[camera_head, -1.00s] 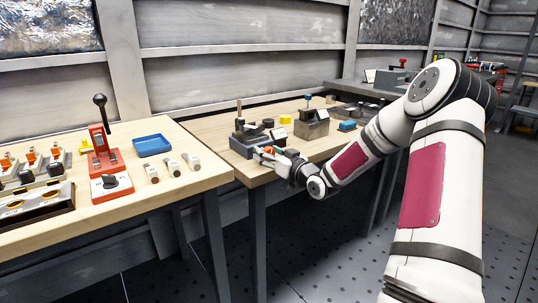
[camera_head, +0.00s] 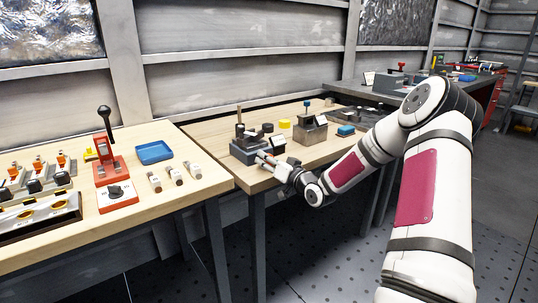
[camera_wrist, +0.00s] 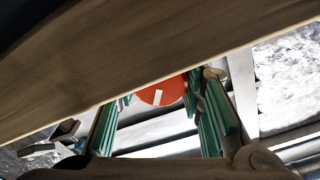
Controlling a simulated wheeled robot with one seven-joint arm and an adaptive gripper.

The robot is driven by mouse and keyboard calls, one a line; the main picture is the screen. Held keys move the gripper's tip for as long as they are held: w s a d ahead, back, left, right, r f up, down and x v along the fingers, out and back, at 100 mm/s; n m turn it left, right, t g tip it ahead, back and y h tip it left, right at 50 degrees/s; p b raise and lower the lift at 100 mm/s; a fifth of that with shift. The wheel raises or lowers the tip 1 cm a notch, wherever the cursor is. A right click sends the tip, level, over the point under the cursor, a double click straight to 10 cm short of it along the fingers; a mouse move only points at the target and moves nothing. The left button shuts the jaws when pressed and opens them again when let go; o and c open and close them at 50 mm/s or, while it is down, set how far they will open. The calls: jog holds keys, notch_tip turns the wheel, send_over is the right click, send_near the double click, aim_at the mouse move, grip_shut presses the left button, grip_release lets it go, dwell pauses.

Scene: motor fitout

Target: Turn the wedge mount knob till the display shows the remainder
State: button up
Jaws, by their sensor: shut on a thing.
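A dark grey mount (camera_head: 243,154) with upright posts sits at the near left of the middle workbench. My gripper (camera_head: 262,158) reaches its front side from the right. In the wrist view an orange-red round knob (camera_wrist: 161,93) with a white mark lies between the green-padded fingers of my gripper (camera_wrist: 162,103). My gripper is shut on this knob. A small dark box with a pale face (camera_head: 279,140) stands right of the mount. I cannot read it.
A grey block (camera_head: 312,131) with a blue-topped pin, a yellow cylinder (camera_head: 284,124) and a blue piece (camera_head: 346,130) stand further right on this bench. The left bench holds a red lever unit (camera_head: 108,168) and a blue tray (camera_head: 154,152). A gap separates the benches.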

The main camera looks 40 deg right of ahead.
jog(key=shift+m, duration=0.3)
jog(key=o, duration=1.2)
